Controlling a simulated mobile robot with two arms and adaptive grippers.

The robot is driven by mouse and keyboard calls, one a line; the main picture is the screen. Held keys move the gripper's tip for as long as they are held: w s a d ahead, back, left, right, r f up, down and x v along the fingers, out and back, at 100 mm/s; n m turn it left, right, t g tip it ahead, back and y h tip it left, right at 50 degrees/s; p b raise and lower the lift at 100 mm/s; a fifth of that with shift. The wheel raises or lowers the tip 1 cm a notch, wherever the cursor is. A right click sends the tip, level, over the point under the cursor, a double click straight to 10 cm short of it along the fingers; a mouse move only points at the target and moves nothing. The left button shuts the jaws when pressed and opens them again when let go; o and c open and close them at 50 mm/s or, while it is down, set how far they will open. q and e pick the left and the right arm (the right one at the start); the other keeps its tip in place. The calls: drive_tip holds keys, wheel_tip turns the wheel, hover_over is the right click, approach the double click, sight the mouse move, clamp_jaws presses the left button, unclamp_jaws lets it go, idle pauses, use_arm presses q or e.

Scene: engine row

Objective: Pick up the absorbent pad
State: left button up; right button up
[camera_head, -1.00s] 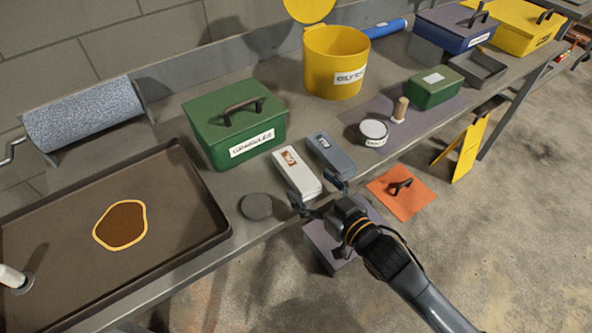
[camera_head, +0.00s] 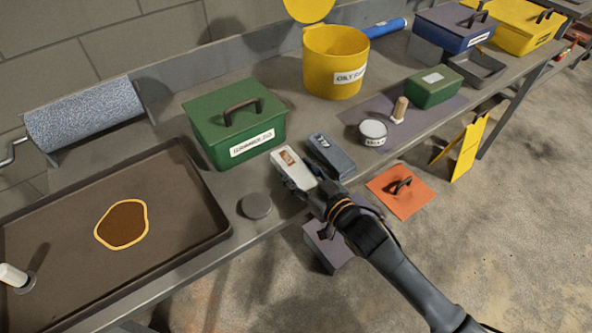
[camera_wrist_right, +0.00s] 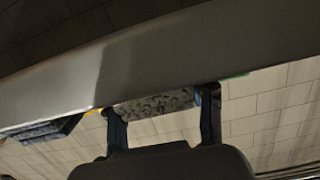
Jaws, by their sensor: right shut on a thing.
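My right gripper (camera_head: 308,184) is shut on a white block with a brown label (camera_head: 291,163), holding it by its near end over the workbench. I cannot tell whether the block is clear of the bench. No item is readably marked as an absorbent pad. A dark grey round disc (camera_head: 256,205) lies on the bench left of the gripper. A blue-grey block (camera_head: 331,156) lies close on the right. My left gripper is out of view.
A green box (camera_head: 233,124) stands behind the block. A dark tray (camera_head: 170,172) with a brown patch and a speckled grey roll (camera_head: 85,113) are at left. A yellow bucket (camera_head: 333,65), a round tin (camera_head: 373,131) and a small green box (camera_head: 433,88) stand farther right.

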sight(300, 173)
drive_tip(key=shift+r, duration=0.15)
drive_tip(key=shift+c, duration=0.2)
drive_tip(key=shift+r, duration=0.25)
wheel_tip(300, 173, up, 3)
drive_tip(key=shift+f, duration=0.1)
drive_tip(key=s+r, duration=0.1)
drive_tip(key=r, duration=0.1)
drive_tip(key=s+d+r, duration=0.1)
drive_tip(key=s, duration=0.1)
drive_tip(key=s+r, duration=0.1)
drive_tip(key=r, duration=0.1)
drive_tip(key=shift+s+d+r, duration=0.25)
drive_tip(key=shift+s+r, duration=0.05)
drive_tip(key=shift+s, duration=0.1)
drive_tip(key=s+d+r, duration=0.2)
drive_tip(key=s+r, duration=0.1)
drive_tip(key=s, duration=0.5)
drive_tip(key=w+d+m+t+h, duration=0.35)
drive_tip(key=d+m+h, duration=0.45)
drive_tip(key=d, duration=0.7)
drive_tip(key=s+f+h, duration=0.1)
drive_tip(key=s+f, duration=0.3)
drive_tip(key=s, duration=0.3)
drive_tip(key=shift+d+n+h, duration=0.3)
drive_tip(key=shift+d+n, duration=0.1)
drive_tip(key=shift+d, duration=0.05)
